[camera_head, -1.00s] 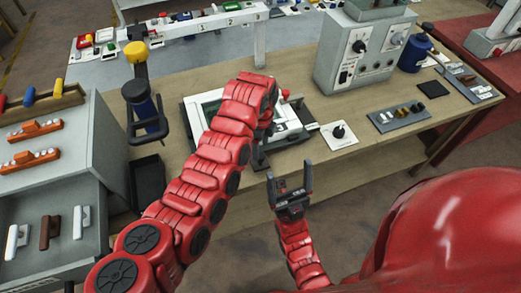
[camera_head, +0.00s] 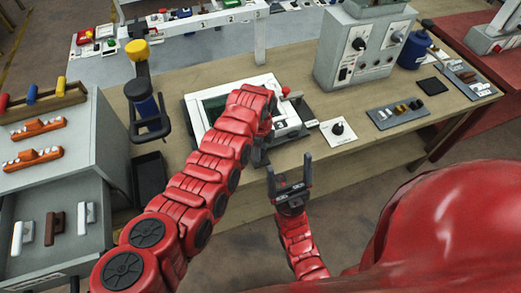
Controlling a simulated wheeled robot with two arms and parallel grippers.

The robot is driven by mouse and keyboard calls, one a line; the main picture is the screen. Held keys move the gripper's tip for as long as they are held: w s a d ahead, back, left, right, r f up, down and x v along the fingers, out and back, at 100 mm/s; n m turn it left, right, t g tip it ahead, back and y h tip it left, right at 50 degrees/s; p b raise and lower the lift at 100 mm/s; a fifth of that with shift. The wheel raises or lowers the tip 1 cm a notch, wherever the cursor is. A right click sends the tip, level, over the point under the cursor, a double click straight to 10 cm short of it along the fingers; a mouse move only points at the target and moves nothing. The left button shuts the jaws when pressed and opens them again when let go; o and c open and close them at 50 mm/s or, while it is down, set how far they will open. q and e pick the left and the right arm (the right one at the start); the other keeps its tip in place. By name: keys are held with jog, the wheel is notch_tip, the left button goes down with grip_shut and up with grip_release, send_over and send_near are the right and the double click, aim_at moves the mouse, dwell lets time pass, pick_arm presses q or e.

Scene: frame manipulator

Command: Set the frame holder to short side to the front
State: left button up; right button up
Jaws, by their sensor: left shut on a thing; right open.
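The frame holder (camera_head: 289,117) is a white frame with a dark green inner area, lying on the wooden bench on a dark base. My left arm crosses in front of it and hides its middle. My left gripper (camera_head: 259,155) is mostly hidden behind its own wrist at the holder's front edge; it is shut, seemingly on the holder, but the contact is hidden. My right gripper (camera_head: 289,167) is open and empty, with fingers pointing up, in front of the bench edge and below the holder.
A small red knob (camera_head: 285,92) shows by the holder's right side. A white plate with a black knob (camera_head: 338,129) lies to the right, before a grey control box (camera_head: 361,55). A yellow-topped dark device (camera_head: 147,105) stands left.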

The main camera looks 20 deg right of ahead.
pick_arm(q)
grip_shut()
dwell(0.9)
